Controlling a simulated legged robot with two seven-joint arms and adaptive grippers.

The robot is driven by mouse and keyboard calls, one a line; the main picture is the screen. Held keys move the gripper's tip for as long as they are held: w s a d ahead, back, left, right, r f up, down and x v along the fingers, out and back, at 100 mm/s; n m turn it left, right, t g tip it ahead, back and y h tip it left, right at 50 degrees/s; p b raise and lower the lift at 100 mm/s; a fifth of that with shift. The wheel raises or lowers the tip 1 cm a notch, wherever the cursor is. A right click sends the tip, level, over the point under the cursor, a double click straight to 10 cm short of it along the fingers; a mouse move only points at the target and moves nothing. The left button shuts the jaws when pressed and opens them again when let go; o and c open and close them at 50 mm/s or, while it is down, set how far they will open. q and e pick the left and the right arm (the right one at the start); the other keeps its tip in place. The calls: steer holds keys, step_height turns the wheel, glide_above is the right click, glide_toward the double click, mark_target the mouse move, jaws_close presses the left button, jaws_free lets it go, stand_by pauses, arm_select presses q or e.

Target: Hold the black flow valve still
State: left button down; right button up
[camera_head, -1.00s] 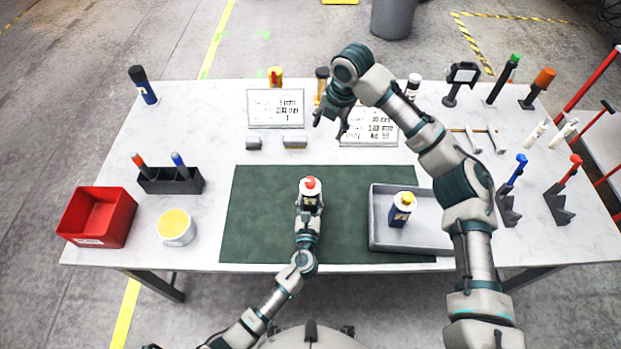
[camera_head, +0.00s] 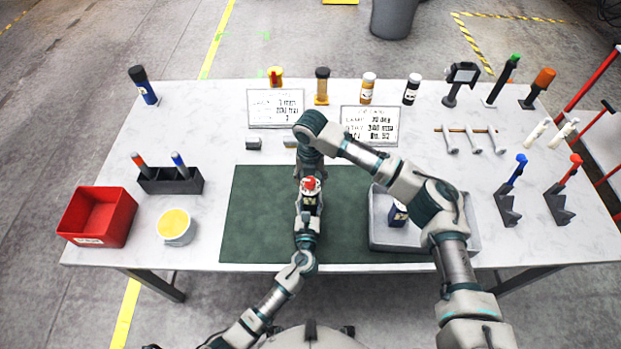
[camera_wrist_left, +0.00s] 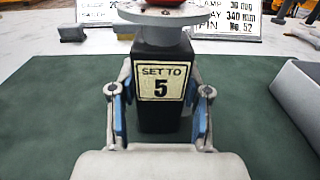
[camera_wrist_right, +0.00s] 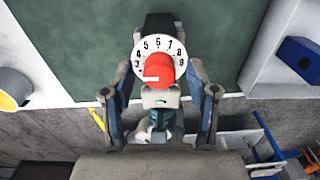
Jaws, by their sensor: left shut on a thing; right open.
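The black flow valve (camera_wrist_left: 160,112) stands upright on the green mat with a "SET TO 5" label on its body. Its white numbered dial (camera_wrist_right: 143,50) and red knob (camera_wrist_right: 158,68) show in the right wrist view. A white line on the knob points left in that view. My left gripper (camera_wrist_left: 160,100) is shut on the valve body, one blue-padded finger on each side. My right gripper (camera_head: 310,172) is above the valve, pointing down. Its open fingers stand on both sides of the dial and knob in the right wrist view; I see no clear contact.
A white tub (camera_head: 176,228) and red bin (camera_head: 98,217) stand left. Two sign plates (camera_head: 276,108) stand behind.

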arm_select(q)
steer(key=shift+r, duration=0.1)
arm_select(e)
steer(key=shift+f, duration=0.2)
steer(key=shift+c, duration=0.2)
jaws_close()
steer(key=shift+m, duration=0.3)
steer(key=m, duration=1.1)
steer(key=shift+m, duration=0.3)
